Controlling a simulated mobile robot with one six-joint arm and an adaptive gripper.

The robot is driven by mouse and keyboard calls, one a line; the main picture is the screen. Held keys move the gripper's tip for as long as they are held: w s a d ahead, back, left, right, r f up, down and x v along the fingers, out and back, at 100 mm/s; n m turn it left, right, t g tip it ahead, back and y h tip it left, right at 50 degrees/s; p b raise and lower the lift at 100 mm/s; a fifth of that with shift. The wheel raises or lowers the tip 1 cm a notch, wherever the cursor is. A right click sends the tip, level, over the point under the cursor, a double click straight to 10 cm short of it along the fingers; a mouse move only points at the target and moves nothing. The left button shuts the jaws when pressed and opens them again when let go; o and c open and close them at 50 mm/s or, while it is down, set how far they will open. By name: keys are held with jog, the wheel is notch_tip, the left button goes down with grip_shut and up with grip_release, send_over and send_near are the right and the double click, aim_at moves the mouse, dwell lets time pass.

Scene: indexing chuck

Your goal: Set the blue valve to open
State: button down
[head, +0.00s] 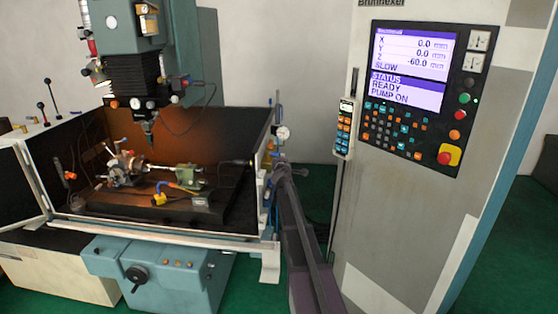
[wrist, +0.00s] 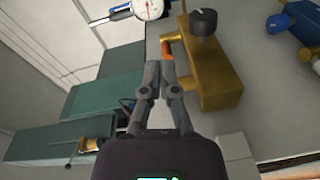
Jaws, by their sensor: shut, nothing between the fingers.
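In the wrist view my gripper (wrist: 165,72) is shut and empty. Its fingertips are beside a brass block (wrist: 215,75), just below a small orange part on a brass stub; I cannot tell whether they touch it. A blue knob-like part (wrist: 280,22) on a brass fitting shows at the upper right, apart from the fingers. It may be the blue valve; its setting cannot be read. In the head view my arm reaches toward the right side of the machine enclosure, where the valve cannot be made out clearly.
A dial gauge (wrist: 148,8) and a black knob (wrist: 203,22) are close to the fingers. The enclosure (head: 225,150) holds a chuck (head: 122,165) and a green tailstock (head: 187,176). The control panel (head: 410,95) at right reads READY, PUMP ON. A pendant (head: 343,130) hangs beside it.

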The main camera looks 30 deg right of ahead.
jog(key=shift+w+d, duration=0.1)
jog(key=shift+d, duration=0.2)
dwell(0.5)
